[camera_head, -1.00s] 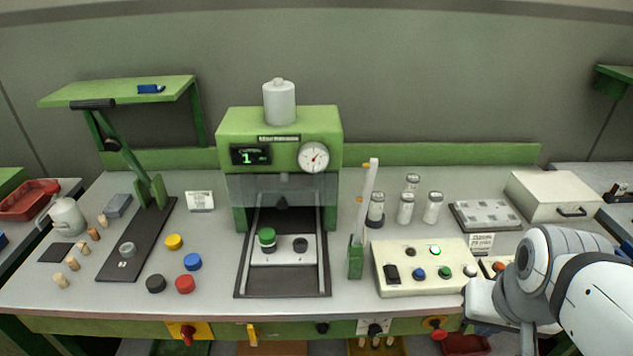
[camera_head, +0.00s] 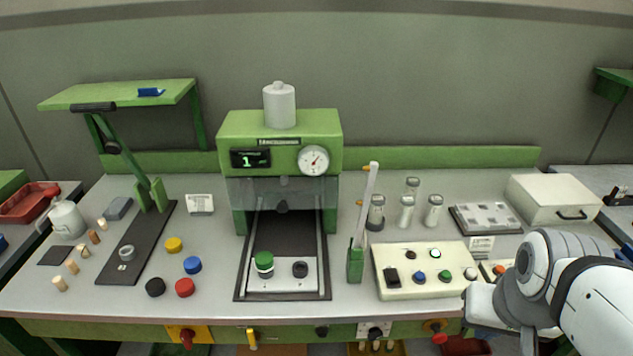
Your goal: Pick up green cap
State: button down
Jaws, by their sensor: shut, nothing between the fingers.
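The green cap (camera_head: 264,259) sits on a short white cylindrical piece at the left of a pale sliding plate (camera_head: 282,283). The plate lies at the front of the dark bed of the green press (camera_head: 235,128). A dark round socket (camera_head: 300,269) is in the plate to the right of the cap. My arm is at the lower right, well apart from the cap. My gripper's fingers do not show in this view.
Red (camera_head: 185,287), blue (camera_head: 192,264), yellow (camera_head: 174,244) and black (camera_head: 156,287) caps lie left of the press. A green stand with a tall clear tube (camera_head: 367,205) and a cream button panel (camera_head: 405,291) stand between the press and my arm. The press's clear shield (camera_head: 255,193) is behind the cap.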

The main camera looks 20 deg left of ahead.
aim_at(264, 262)
jog(key=u, duration=1.9)
jog(key=i, duration=0.75)
jog(key=z, duration=0.15)
